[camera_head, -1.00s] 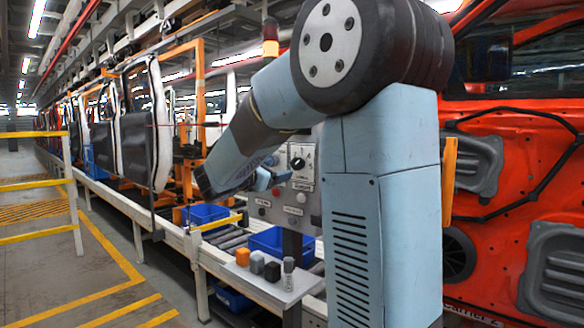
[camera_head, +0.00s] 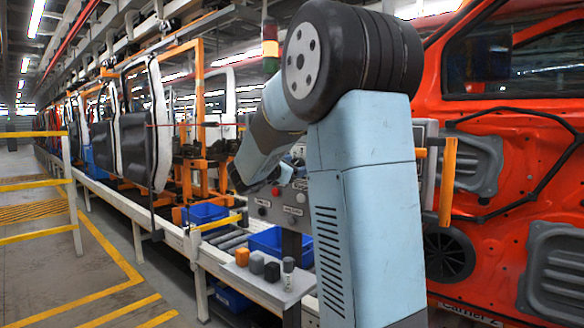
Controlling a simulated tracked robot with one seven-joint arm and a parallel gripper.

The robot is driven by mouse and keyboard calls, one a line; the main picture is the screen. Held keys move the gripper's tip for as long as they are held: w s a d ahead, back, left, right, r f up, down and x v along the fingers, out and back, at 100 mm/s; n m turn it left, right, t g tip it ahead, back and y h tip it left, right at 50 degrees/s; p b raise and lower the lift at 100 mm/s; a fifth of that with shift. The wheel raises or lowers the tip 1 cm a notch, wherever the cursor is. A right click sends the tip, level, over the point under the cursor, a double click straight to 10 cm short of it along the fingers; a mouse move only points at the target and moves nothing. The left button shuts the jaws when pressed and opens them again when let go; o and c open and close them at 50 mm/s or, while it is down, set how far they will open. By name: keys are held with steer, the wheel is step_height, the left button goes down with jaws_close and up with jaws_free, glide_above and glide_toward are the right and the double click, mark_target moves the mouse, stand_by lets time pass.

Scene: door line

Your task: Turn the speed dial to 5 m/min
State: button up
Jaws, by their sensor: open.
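The grey control panel (camera_head: 282,214) stands behind my arm, left of my light-blue arm column. It carries a red button, dark knobs and small white label plates. The speed dial, a black knob on a white plate in the upper part of the panel, is now mostly covered by my arm and gripper. Its pointer and the 5 m/min mark cannot be read. My gripper (camera_head: 284,174) is small in view, in front of the panel's upper part, open. Whether it touches the dial cannot be told.
Blue bins (camera_head: 266,241) sit on the conveyor behind. A red car door (camera_head: 500,190) fills the right. Yellow railings (camera_head: 40,184) stand at the left.

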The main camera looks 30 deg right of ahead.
steer(key=c, duration=1)
steer(key=shift+a, duration=0.35)
steer(key=shift+c, duration=0.3)
steer(key=shift+d+m, duration=0.45)
steer(key=shift+m, duration=0.35)
steer(key=m, duration=0.4)
steer(key=shift+f+h, duration=0.1)
steer(key=shift+h, duration=0.2)
steer(key=shift+f+m+g, duration=0.1)
steer(key=shift+m+g, duration=0.2)
steer(key=shift+m, duration=2.1)
